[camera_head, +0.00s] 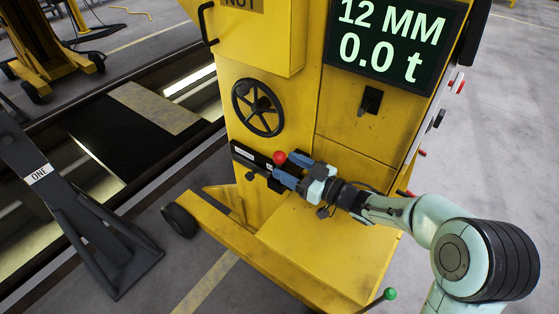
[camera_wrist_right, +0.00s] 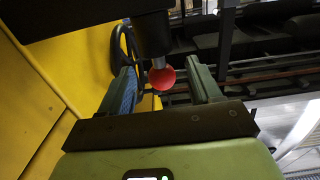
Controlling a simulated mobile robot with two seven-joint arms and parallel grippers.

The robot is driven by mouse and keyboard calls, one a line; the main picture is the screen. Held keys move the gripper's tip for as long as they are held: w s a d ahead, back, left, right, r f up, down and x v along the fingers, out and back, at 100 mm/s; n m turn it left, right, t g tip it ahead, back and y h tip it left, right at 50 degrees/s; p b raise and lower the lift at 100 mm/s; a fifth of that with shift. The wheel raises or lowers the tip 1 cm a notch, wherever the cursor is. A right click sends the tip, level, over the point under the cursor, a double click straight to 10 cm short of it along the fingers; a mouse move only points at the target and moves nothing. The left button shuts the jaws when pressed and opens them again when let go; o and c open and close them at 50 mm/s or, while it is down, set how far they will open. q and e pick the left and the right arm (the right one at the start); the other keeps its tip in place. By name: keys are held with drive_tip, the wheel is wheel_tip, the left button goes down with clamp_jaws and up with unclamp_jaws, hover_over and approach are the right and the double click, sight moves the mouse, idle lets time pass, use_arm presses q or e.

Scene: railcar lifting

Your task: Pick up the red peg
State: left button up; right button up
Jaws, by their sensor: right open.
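The red peg (camera_head: 280,157) has a round red head and sits at the black strip on the front of the yellow machine, below the handwheel. In the right wrist view its red ball (camera_wrist_right: 162,78) shows at the end of a grey shaft, between the two fingers. My right gripper (camera_head: 283,168) is at the peg with its blue-grey fingers open, one on each side of the red ball in the wrist view (camera_wrist_right: 165,85). I cannot tell if either finger touches it. My left gripper is not in view.
The yellow machine (camera_head: 285,95) carries a black handwheel (camera_head: 257,107), a lever (camera_head: 371,100) and a display reading 12 MM and 0.0 t (camera_head: 393,40). A dark stand marked ONE (camera_head: 85,215) is at the left. A dark rail pit lies behind it.

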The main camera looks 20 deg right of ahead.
sight(279, 162)
drive_tip(key=x, duration=0.3)
drive_tip(key=shift+w+a, duration=0.15)
drive_tip(key=shift+w, duration=0.1)
drive_tip(key=shift+c, duration=0.3)
drive_tip(key=c, duration=1)
drive_tip(key=shift+c, duration=0.2)
